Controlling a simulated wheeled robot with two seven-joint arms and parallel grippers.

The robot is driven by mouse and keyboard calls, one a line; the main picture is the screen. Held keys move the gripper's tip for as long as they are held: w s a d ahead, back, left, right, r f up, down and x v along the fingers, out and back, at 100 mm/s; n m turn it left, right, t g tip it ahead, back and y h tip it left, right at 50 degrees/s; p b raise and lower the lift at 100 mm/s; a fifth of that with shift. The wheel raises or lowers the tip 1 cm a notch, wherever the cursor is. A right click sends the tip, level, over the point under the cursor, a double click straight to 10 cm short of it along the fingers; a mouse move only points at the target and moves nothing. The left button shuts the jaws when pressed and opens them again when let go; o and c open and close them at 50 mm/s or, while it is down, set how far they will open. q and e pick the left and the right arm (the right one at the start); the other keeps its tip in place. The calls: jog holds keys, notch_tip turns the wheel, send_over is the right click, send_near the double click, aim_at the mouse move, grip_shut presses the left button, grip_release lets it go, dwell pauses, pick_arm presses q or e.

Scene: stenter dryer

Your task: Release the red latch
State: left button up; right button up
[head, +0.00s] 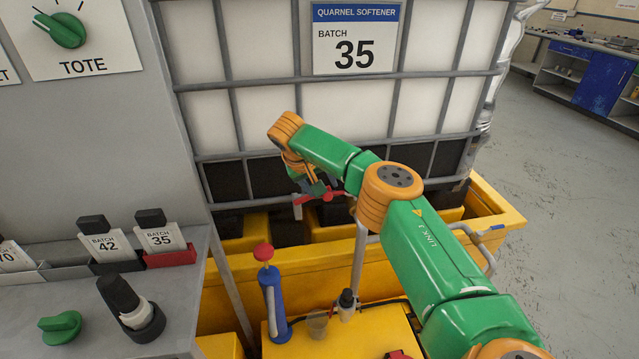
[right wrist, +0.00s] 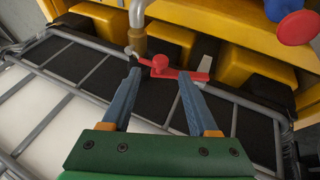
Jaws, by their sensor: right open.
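The red latch (right wrist: 172,72) is a bar with a round hub, beside a brass-coloured pipe end in the right wrist view. It also shows in the head view (head: 330,196), low at the front of the white caged tank. My right gripper (right wrist: 159,80) is open, its two blue fingers spread and pointing at the latch, with the hub ahead between the fingertips. I cannot tell whether a finger touches the bar. In the head view my right arm reaches in from the lower right and partly covers the latch. My left gripper is in neither view.
The caged tank (head: 262,110) stands in a yellow tray (head: 478,210). A metal pipe (head: 358,258) rises below the latch. A grey control panel fills the left side.

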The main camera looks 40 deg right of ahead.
jog(key=shift+v, duration=1.05)
